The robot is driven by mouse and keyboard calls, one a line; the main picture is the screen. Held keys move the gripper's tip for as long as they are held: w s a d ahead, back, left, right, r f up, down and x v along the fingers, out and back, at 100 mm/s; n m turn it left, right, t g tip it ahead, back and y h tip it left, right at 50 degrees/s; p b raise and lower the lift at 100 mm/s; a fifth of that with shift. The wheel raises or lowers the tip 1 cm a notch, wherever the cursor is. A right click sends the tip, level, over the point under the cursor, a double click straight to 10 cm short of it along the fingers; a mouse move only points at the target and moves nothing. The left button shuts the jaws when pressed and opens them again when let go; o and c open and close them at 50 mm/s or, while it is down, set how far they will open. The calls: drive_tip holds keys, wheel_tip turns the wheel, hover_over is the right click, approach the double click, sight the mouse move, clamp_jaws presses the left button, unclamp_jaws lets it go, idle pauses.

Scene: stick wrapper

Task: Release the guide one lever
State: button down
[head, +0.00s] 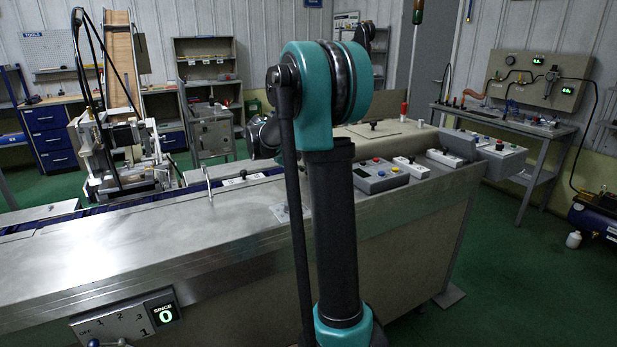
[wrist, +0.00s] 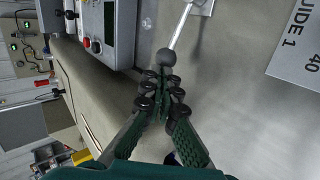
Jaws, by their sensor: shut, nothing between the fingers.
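In the wrist view, the guide one lever is a bright metal rod with a dark ball knob (wrist: 167,57). The rod slants up and right from the knob to a small mounting plate (wrist: 203,5) on the grey metal surface. A white label reading "GUIDE 1" and "40" (wrist: 297,45) lies to its right. My gripper (wrist: 160,80) has its green fingers together and empty, with the tips just below the knob in the picture. I cannot tell whether they touch it. In the head view my arm hides the gripper.
A grey control box with coloured buttons (head: 382,176) stands on the machine top, right of my arm in the head view. The long metal bed (head: 130,240) runs to the left. A counter display reading 0 (head: 165,315) is on its front.

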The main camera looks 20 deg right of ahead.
drive_tip(key=shift+w+d, duration=0.15)
drive_tip(key=shift+d, duration=0.65)
drive_tip(key=shift+w+d+m+g, duration=0.2)
drive_tip(key=shift+d+m+g, duration=0.5)
drive_tip(key=shift+d+m, duration=0.1)
drive_tip(key=shift+s+d, duration=0.2)
drive_tip(key=shift+d, duration=0.4)
drive_tip(key=shift+s+a, duration=0.1)
drive_tip(key=shift+s, duration=0.05)
drive_tip(key=shift+s+a+f, duration=0.1)
drive_tip(key=shift+s, duration=0.2)
drive_tip(key=shift+s+a, duration=0.15)
drive_tip(key=shift+s, duration=0.3)
drive_tip(key=shift+w, duration=0.1)
